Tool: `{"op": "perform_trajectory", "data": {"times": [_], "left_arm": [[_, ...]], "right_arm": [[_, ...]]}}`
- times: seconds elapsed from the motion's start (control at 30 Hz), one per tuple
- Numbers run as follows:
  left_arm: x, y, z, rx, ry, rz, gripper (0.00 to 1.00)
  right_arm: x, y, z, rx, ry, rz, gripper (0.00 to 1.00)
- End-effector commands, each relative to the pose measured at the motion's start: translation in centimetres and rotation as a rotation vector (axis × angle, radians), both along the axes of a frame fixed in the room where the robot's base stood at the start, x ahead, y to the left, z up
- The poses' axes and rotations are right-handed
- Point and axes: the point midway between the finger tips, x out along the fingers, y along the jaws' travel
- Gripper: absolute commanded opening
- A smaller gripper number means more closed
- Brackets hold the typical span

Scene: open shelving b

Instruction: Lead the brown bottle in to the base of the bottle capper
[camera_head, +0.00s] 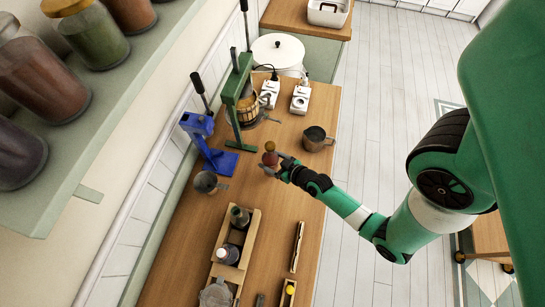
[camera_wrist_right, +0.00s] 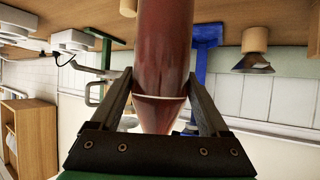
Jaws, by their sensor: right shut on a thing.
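The brown bottle (camera_head: 269,159) is in my right gripper (camera_head: 279,169) in the head view, over the counter to the right of the blue bottle capper (camera_head: 206,142). The capper has an upright post, a lever and a flat blue base (camera_head: 221,164). The bottle is apart from this base. In the right wrist view the reddish-brown bottle (camera_wrist_right: 163,45) runs between the two fingers of the gripper, which is shut on it. The blue capper (camera_wrist_right: 208,40) shows behind it to the right there. Whether the bottle touches the counter is unclear. My left gripper is not in view.
A green press (camera_head: 238,100) stands behind the capper. A metal cup (camera_head: 206,182) is in front of the capper and a metal jug (camera_head: 316,139) is to the right. A wooden crate (camera_head: 254,222) with bottles stands nearer. Counter between bottle and base looks clear.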

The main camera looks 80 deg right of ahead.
Motion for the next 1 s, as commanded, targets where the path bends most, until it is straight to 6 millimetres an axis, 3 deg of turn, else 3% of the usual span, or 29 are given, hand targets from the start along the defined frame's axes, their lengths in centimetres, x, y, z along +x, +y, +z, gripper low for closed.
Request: {"op": "perform_trajectory", "data": {"times": [0.27, 1.0], "left_arm": [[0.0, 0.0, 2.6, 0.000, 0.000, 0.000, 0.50], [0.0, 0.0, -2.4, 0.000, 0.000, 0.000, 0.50]], "right_arm": [[1.8, -0.1, 0.4, -0.004, -0.005, 0.007, 0.23], [7.0, -0.5, -1.4, -0.006, -0.010, 0.008, 0.23]]}}
